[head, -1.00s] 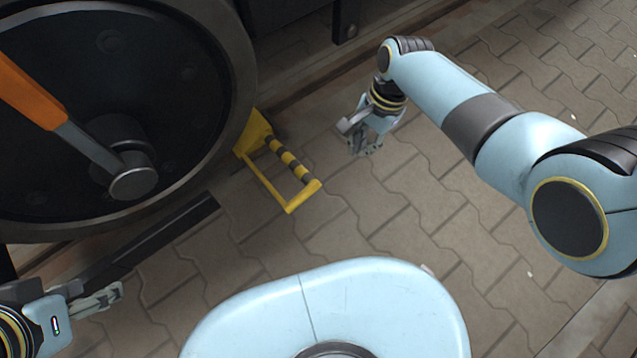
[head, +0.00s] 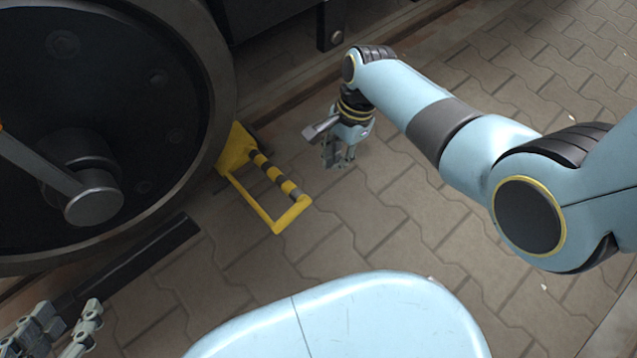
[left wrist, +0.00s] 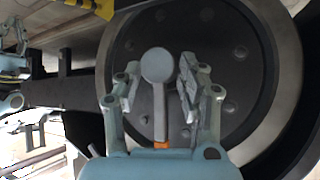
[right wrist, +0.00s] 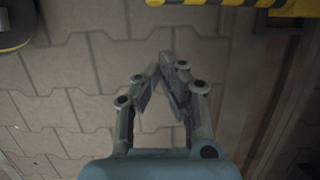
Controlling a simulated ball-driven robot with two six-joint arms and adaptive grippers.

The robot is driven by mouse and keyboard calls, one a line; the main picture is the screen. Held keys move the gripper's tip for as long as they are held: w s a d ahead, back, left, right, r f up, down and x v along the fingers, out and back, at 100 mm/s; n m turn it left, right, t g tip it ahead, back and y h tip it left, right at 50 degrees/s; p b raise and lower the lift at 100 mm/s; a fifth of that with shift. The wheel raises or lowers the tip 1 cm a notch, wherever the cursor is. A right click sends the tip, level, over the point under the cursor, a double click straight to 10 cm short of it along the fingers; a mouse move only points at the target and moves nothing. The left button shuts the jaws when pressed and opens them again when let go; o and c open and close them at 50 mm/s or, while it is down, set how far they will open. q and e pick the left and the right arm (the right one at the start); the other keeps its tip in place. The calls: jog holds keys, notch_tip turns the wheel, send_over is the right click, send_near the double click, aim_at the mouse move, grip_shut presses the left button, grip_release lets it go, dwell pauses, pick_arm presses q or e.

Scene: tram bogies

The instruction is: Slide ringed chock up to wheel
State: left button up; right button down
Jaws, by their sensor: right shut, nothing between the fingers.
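The yellow chock (head: 237,147) lies on the paving at the right edge of the large dark wheel (head: 120,160). Its frame handle has a bar with black and yellow rings (head: 273,174). I cannot tell whether chock and wheel touch. My right gripper (head: 338,158) is shut and empty, above the paving right of the handle and apart from it. In the right wrist view, part of the handle (right wrist: 255,3) crosses the top edge. My left gripper (head: 68,325) is open and empty at the lower left. The left wrist view shows its fingers apart before the wheel's hub (left wrist: 157,65).
A grey lever (head: 40,165) projects from the hub, with only a trace of orange at the left edge. A dark rail (head: 125,265) runs below the wheel. Dark bogie parts (head: 270,25) stand behind. The paving (head: 400,235) right of the chock is clear.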

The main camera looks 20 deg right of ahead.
pick_arm(q)
jog(key=w+d+r+m+t+h+b, duration=0.1)
jog(key=w+r+t+b, duration=0.1)
jog(key=w+r+t, duration=0.3)
jog(key=w+d+r+m+t+h+b, duration=0.1)
jog(key=w+r+t, duration=0.4)
jog(key=r, duration=0.8)
jog(key=shift+d+r+t+h+b, duration=0.2)
jog(key=shift+r+t+h+b, duration=0.1)
jog(key=shift+t+b, duration=0.4)
pick_arm(e)
jog(key=s+a+f, duration=0.1)
jog(key=a+f, duration=0.3)
jog(key=shift+s+a+f, duration=0.2)
jog(key=shift+s+f, duration=0.1)
jog(key=shift+f, duration=0.05)
pick_arm(q)
jog(key=shift+w, duration=0.1)
